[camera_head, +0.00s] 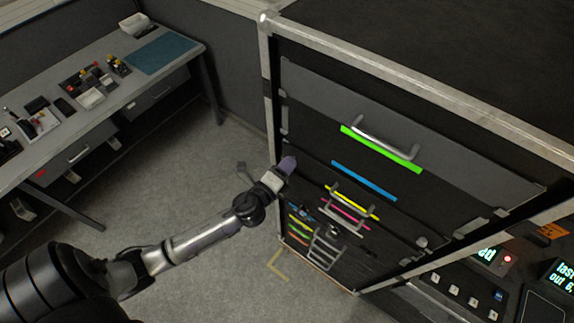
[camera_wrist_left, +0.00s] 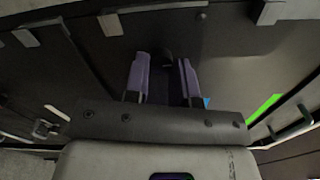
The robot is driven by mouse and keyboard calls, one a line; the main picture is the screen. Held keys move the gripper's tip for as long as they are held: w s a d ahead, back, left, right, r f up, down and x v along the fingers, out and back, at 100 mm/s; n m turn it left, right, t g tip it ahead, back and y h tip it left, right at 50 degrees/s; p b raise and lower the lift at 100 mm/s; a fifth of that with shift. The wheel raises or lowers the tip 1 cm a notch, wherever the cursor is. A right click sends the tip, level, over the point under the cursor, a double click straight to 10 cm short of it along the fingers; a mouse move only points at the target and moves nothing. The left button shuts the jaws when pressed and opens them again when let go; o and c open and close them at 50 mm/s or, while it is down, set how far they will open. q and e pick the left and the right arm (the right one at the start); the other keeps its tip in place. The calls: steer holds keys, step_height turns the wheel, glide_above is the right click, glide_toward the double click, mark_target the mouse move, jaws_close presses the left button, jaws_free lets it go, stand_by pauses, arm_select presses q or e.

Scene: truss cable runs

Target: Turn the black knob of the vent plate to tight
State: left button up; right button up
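My left gripper (camera_head: 288,163) is at the left edge of the rack's dark front, its purple fingers pointing at the panel. In the left wrist view the two fingers (camera_wrist_left: 163,66) stand apart with a gap between them. A small black knob (camera_wrist_left: 168,57) shows in that gap, near the fingertips, on a dark plate (camera_wrist_left: 230,45). I cannot tell whether the fingers touch it, nor how the knob is turned. In the head view the gripper hides the knob. My right gripper is in neither view.
A metal handle (camera_head: 385,138) and a green strip (camera_head: 381,149) are on the drawer to the right. Blue (camera_head: 363,180), yellow and pink strips sit lower. A workbench (camera_head: 120,108) with small parts stands at the left. The floor between is mostly clear.

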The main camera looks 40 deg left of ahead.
arm_select(q)
steer(key=o, duration=0.5)
steer(key=shift+c, duration=0.2)
steer(key=s+d+b, duration=0.1)
steer(key=s+b, duration=0.2)
steer(key=s, duration=1)
steer(key=shift+s+d, duration=0.15)
steer(key=shift+s, duration=0.25)
